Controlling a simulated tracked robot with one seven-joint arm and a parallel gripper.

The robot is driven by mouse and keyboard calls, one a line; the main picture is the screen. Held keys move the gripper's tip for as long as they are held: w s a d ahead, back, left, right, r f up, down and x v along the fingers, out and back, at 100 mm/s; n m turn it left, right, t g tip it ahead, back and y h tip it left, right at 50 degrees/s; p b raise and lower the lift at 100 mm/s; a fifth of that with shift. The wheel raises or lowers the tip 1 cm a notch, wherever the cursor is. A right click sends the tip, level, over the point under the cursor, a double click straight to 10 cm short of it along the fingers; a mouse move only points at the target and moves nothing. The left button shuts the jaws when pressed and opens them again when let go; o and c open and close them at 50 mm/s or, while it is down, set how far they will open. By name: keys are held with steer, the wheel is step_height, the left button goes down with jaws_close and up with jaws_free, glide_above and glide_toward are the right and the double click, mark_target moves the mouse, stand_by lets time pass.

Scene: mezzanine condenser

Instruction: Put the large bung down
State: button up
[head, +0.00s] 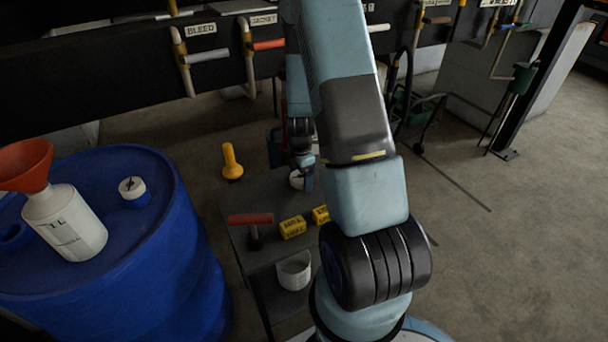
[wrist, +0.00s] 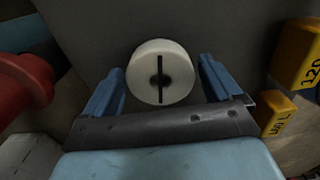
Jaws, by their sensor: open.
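A white round bung (wrist: 161,72) with a dark slot across its face, which I take for the large bung, sits on the dark bench top in the wrist view. My gripper (wrist: 160,66) is open, with one blue finger on each side of the bung and a visible gap on both sides. In the head view the bung (head: 297,180) shows as a pale disc on the bench, partly hidden by my gripper (head: 304,178).
A yellow object (head: 231,162) stands behind. The blue drum (head: 185,262) at left bears a white bottle (head: 68,225), a red funnel (head: 25,165) and a white cap (head: 131,187).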

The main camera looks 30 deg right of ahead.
steer(key=s+a+r+m+t, duration=0.1)
steer(key=a+r+m, duration=0.1)
steer(key=r, duration=0.9)
steer(key=s+a+r+m, duration=0.1)
steer(key=r+m, duration=0.1)
steer(key=r, duration=0.9)
steer(key=s+a+r+m+t, duration=0.2)
steer(key=s+a+r+m, duration=0.2)
steer(key=s+r+m, duration=0.3)
steer(key=s+a+r+m+t, duration=0.2)
steer(key=s+a+r+m, duration=0.2)
steer(key=s+r, duration=0.9)
steer(key=r+m, duration=0.1)
steer(key=m, duration=0.2)
steer(key=shift+a+t, duration=0.25)
steer(key=shift+t, duration=0.05)
